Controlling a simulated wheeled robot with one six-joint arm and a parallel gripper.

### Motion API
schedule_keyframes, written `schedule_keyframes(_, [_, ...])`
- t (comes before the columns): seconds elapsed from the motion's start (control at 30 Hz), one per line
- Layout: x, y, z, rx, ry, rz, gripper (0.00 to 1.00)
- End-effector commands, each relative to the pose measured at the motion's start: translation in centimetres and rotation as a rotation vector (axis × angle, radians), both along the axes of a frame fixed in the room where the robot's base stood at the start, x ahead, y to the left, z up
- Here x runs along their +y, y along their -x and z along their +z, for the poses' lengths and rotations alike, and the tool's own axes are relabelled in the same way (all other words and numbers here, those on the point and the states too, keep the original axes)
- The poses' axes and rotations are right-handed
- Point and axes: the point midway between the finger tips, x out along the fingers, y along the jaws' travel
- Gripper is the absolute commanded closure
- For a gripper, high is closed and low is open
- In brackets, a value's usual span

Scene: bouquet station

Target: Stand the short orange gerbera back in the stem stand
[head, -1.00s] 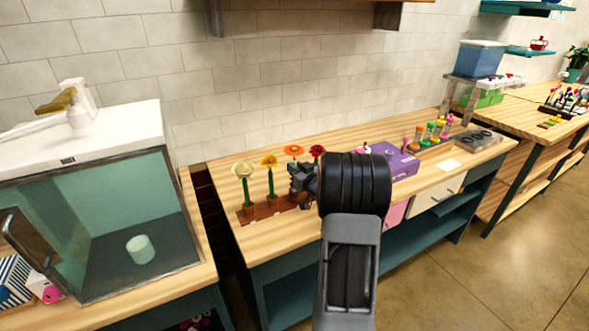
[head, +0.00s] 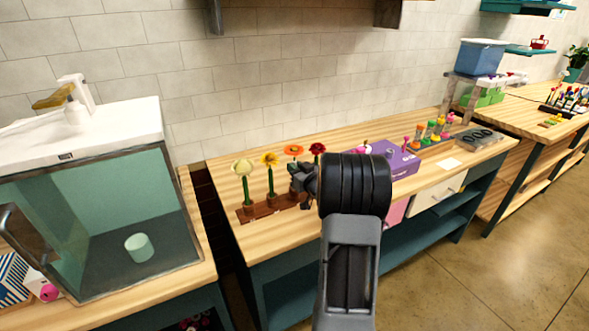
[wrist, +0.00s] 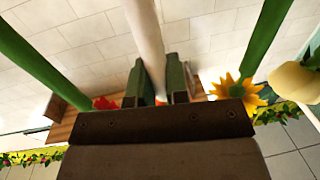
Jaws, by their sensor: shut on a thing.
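The orange gerbera (head: 293,150) stands roughly upright over the brown stem stand (head: 262,209), between the yellow flower (head: 270,159) and the red flower (head: 317,148). My gripper (head: 301,181) is at its stem, just above the stand. In the wrist view my gripper (wrist: 160,85) is shut on a pale stem (wrist: 148,40) between its two fingers, which I take as the gerbera's.
A cream flower (head: 243,168) stands at the stand's left end. Green stems flank my gripper closely in the wrist view. A purple box (head: 397,160) lies right of my arm. A glass-fronted cabinet (head: 100,220) stands to the left.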

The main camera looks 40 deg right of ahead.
Motion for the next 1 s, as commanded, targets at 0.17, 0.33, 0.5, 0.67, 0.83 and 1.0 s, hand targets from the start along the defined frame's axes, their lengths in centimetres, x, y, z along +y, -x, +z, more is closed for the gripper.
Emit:
schedule_keyframes(0.17, [0.0,0.0,0.05,0.0,0.0,0.0,0.78])
schedule_keyframes(0.33, [0.0,0.0,0.04,0.0,0.0,0.0,0.62])
schedule_keyframes(0.5, [0.0,0.0,0.03,0.0,0.0,0.0,0.55])
schedule_keyframes(0.67, [0.0,0.0,0.01,0.0,0.0,0.0,0.46])
schedule_keyframes(0.83, [0.0,0.0,0.01,0.0,0.0,0.0,0.29])
schedule_keyframes(1.0, [0.0,0.0,0.02,0.0,0.0,0.0,0.25])
